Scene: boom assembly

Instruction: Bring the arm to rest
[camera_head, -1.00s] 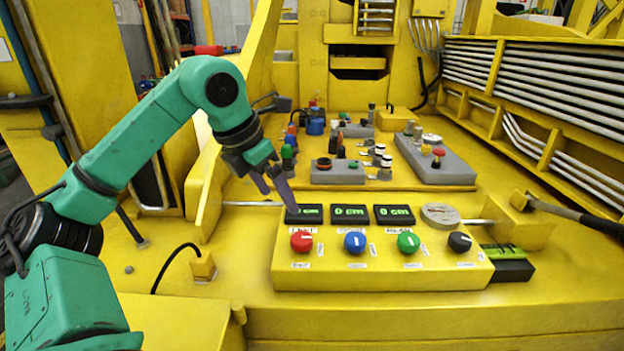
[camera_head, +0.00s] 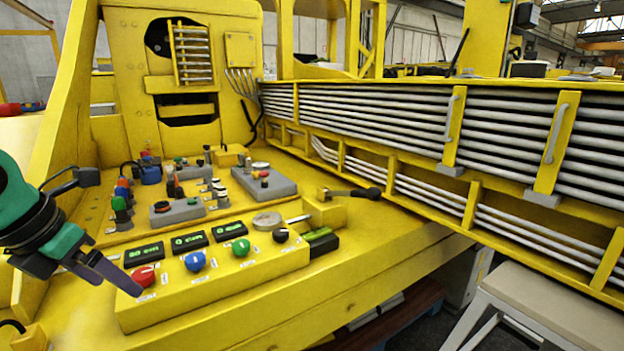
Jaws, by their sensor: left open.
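My left arm (camera_head: 15,195) is green and comes in from the left edge. Its gripper (camera_head: 118,277) hangs over the left end of the yellow control box (camera_head: 235,285), with its dark fingers pointing right and down. The jaws are open and nothing shows between them. The fingertips appear close to the red knob (camera_head: 143,275); I cannot tell whether they touch it. A blue knob (camera_head: 195,261), a green knob (camera_head: 241,247) and a black knob (camera_head: 281,235) sit further right. Three displays with green digits, the middle one (camera_head: 190,242) among them, lie behind the knobs. My right gripper is out of view.
Behind the box stand grey blocks with buttons, such as one at the right (camera_head: 264,182). A yellow rack of grey pipes (camera_head: 400,110) runs along the right. A pale bench (camera_head: 555,305) stands at the lower right.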

